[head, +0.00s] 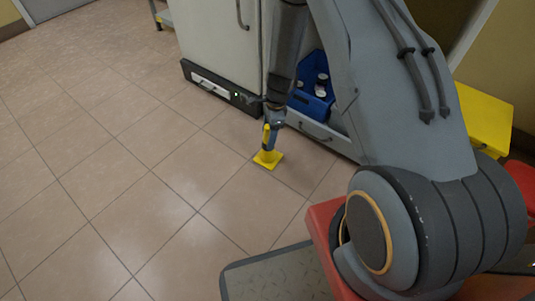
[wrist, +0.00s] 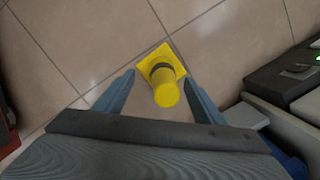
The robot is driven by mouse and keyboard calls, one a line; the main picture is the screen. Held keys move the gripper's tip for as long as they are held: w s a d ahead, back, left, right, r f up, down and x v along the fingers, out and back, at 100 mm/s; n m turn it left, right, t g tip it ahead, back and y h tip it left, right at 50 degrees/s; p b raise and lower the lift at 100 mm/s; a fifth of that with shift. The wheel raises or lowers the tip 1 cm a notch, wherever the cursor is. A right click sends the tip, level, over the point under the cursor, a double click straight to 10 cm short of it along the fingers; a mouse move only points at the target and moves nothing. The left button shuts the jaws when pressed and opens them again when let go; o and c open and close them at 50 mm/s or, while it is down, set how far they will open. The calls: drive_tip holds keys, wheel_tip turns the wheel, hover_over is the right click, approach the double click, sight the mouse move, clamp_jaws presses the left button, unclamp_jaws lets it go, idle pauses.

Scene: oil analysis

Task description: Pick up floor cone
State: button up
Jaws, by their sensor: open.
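The floor cone (head: 268,159) is yellow with a square base and a dark band, and stands upright on the tiled floor. In the wrist view the cone (wrist: 163,79) shows from above, with its top toward me, between and a little beyond the fingertips. My gripper (wrist: 160,85) is open, with one blue-grey finger on each side of the cone and gaps on both sides. In the head view my gripper (head: 270,128) is at the cone's upper part and hides some of it. I cannot tell whether it touches the cone.
A light cabinet (head: 222,45) with a dark lower edge stands behind the cone. An open drawer or shelf holds a blue bin (head: 312,98) with several jars, just right of my arm. A yellow box (head: 486,118) is at the right. The floor to the left is clear.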

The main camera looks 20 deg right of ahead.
drive_tip(key=f+b, duration=0.1)
drive_tip(key=f, duration=0.1)
drive_tip(key=f+b, duration=0.2)
drive_tip(key=f, duration=0.1)
drive_tip(key=shift+w+a+f, duration=0.25)
drive_tip(key=shift+w+f, duration=0.05)
drive_tip(key=shift+w, duration=0.1)
drive_tip(key=shift+r, duration=0.1)
clamp_jaws()
